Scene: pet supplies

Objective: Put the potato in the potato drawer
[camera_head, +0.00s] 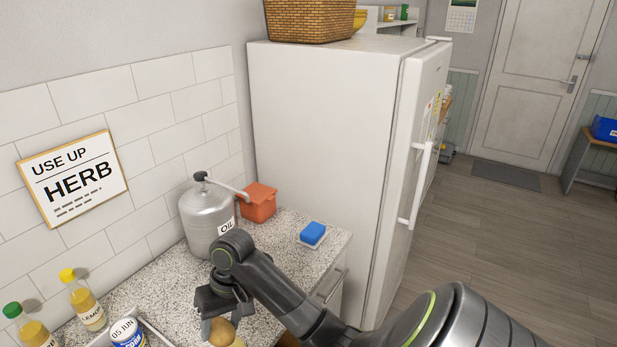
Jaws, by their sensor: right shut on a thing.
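A brownish-yellow potato (221,331) is low in the head view, near the bottom edge. My right gripper (219,317) points down and is shut on the potato, over the speckled counter (165,290). I cannot tell how far the potato is above the counter. A drawer front with a bar handle (333,286) shows under the counter's right end, partly behind my right arm. No potato label is visible on it. My left gripper is out of view.
A steel oil can (205,220), an orange container (258,202) and a blue sponge on a white dish (313,233) stand along the counter's back and right. Bottles (86,305) and a dated tin (128,335) are at left. A white fridge (320,130) stands beyond the counter.

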